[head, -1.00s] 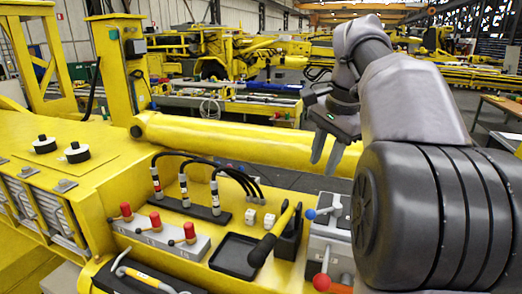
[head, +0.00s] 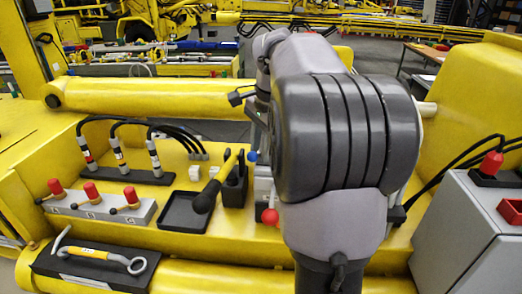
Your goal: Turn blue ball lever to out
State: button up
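The blue ball (head: 252,156) of the lever shows just left of my arm, at the left edge of a grey valve box (head: 263,188). A red ball (head: 270,217) sits lower on the same box. My large grey arm link covers most of the box, so the lever's shaft and any position marks are hidden. My gripper (head: 257,112) is mostly hidden behind my arm, above the blue ball in the picture. Its fingers cannot be made out, nor whether they touch the lever.
Left of the box stand a black holder with a yellow-handled tool (head: 213,182), a black tray (head: 184,212), a block with red-knobbed levers (head: 98,205) and hoses (head: 119,157). A wrench (head: 95,254) lies front left. A grey cabinet (head: 470,235) stands right.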

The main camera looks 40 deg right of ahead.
jog(key=shift+c, duration=0.4)
grip_shut()
jog(key=shift+f, duration=0.1)
dwell(1.0)
